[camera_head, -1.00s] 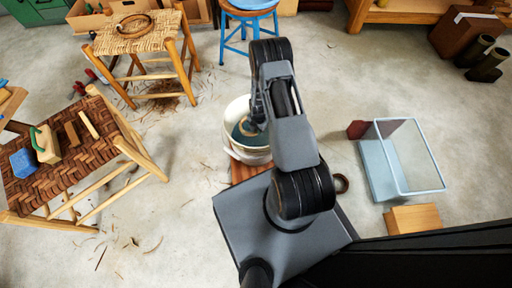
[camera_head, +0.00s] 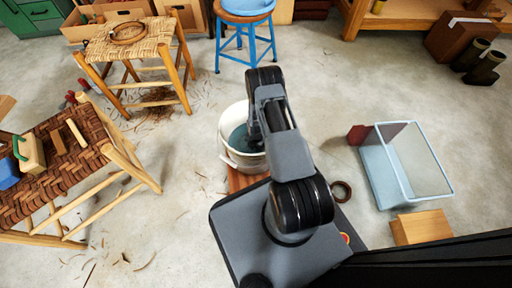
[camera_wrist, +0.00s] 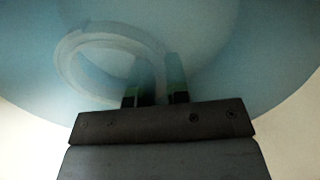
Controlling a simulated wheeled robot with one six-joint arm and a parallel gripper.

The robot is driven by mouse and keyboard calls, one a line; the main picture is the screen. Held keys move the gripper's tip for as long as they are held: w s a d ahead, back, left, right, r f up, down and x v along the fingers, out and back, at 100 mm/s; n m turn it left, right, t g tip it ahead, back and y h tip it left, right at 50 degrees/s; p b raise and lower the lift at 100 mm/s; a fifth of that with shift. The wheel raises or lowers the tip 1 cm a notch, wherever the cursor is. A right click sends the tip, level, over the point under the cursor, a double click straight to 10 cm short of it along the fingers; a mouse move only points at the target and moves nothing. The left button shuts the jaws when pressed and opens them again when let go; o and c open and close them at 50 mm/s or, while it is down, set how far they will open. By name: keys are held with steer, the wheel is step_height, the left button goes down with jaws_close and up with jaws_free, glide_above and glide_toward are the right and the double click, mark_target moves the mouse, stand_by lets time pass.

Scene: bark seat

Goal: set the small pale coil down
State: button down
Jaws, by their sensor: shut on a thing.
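The small pale coil (camera_wrist: 66,62) is a ring seen through bluish water in the wrist view, blurred and left of centre. My gripper (camera_wrist: 156,88) is shut on the coil's right side, with its fingertips down in the water. In the head view, the white tub (camera_head: 244,162) holds the blue-green water, and my arm reaches down into it from the right. My arm hides the fingertips and the coil in the head view. I cannot tell whether the coil touches the tub's bottom.
A woven seat (camera_head: 128,40) bears a brown coil. Another woven seat (camera_head: 40,180) bears tools at left. A blue stool (camera_head: 246,14) stands behind the tub. A clear bluish bin (camera_head: 408,165) and a wooden block (camera_head: 421,227) are at right. Open floor lies between.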

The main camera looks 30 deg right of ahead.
steer(key=shift+f+b, duration=0.6)
steer(key=shift+b, duration=0.05)
steer(key=c, duration=1.1)
jaws_free()
steer(key=shift+r, duration=0.1)
